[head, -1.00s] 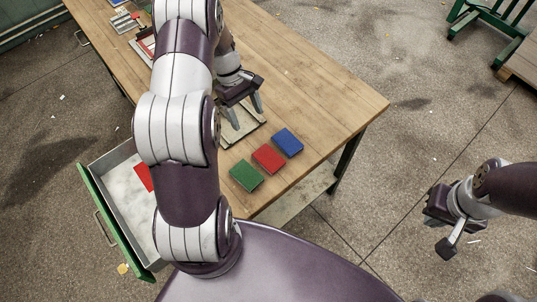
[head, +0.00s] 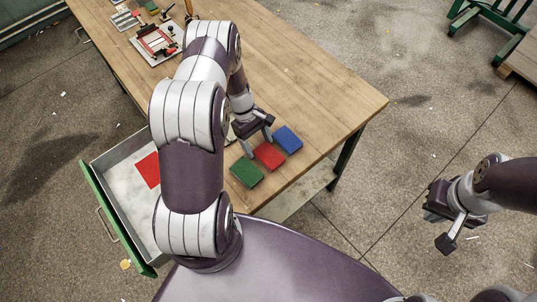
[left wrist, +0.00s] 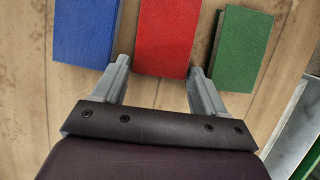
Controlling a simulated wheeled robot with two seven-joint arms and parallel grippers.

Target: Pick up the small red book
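The small red book (head: 269,156) lies flat on the wooden table, between a green book (head: 247,173) and a blue book (head: 288,140). In the left wrist view the red book (left wrist: 168,35) is at top centre, ahead of my open left gripper (left wrist: 158,66). One finger is near each side of its near end, and nothing is held. In the head view my left gripper (head: 258,146) is close beside the red book's left end. My right gripper (head: 446,222) is over the floor at the right, its fingers apart and empty.
An open drawer (head: 105,201) with a red sheet (head: 149,170) inside juts from the table's left side. A red-and-white fixture (head: 158,42) stands at the table's far end. The table's right part is clear.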

